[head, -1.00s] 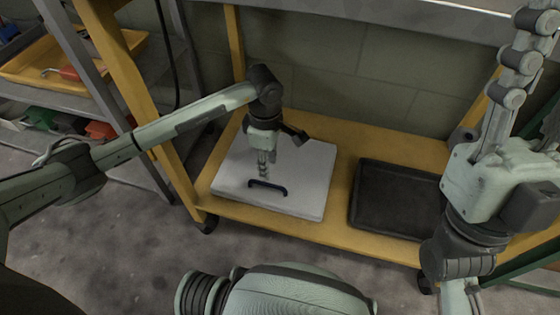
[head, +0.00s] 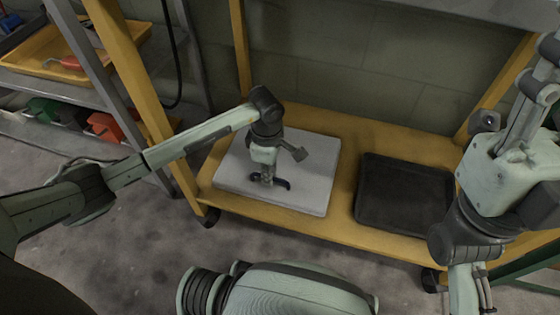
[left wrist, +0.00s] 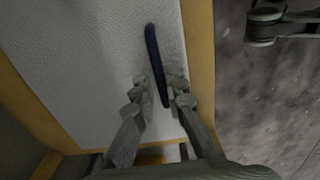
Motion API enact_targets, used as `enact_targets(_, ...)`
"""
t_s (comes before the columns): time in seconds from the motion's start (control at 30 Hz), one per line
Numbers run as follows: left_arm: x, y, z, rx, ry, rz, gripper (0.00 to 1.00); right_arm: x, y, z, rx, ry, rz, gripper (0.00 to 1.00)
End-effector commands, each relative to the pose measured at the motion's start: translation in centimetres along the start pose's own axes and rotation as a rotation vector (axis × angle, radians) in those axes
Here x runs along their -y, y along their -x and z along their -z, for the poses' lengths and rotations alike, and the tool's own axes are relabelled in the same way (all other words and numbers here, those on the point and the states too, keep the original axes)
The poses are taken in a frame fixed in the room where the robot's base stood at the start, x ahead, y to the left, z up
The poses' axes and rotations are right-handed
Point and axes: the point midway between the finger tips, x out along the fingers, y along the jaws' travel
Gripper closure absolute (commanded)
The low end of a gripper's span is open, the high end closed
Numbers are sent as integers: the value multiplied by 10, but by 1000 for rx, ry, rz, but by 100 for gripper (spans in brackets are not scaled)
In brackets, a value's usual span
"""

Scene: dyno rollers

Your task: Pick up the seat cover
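A flat, pale grey-white panel (head: 310,165) with a dark blue bar handle lies on the yellow lower shelf; I take it to be the seat cover. The handle (head: 283,184) is near its front edge. My left gripper (head: 267,180) points down at the handle and partly hides it in the head view. In the left wrist view, the left gripper's fingers (left wrist: 158,78) stand on either side of the handle (left wrist: 153,50), with gaps showing. My right gripper (head: 540,75) is raised at the right edge, away from the panel; its fingertips are unclear.
A black rectangular tray or pad (head: 400,195) lies right of the panel on the yellow shelf (head: 345,195). Yellow posts (head: 130,80) and a grey upper shelf (head: 450,15) frame the space. A grey rack with a yellow tray (head: 80,45) stands at left.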

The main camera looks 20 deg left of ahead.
Motion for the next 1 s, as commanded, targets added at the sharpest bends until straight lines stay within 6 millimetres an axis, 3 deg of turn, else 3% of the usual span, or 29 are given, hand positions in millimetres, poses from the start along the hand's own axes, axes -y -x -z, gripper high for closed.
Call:
enact_targets(0.7, -1, 3, 0, 0, 0, -2, 100, 0, -1, 0, 0, 0, 0, 60)
enact_targets(0.93, -2, 39, 0, 0, -2, -7, 100, 0, -6, 5, -1, -1, -11, 60)
enact_targets(1.0, -2, 55, 0, -1, -2, -6, 100, -1, -2, -5, 66, -5, -28, 60)
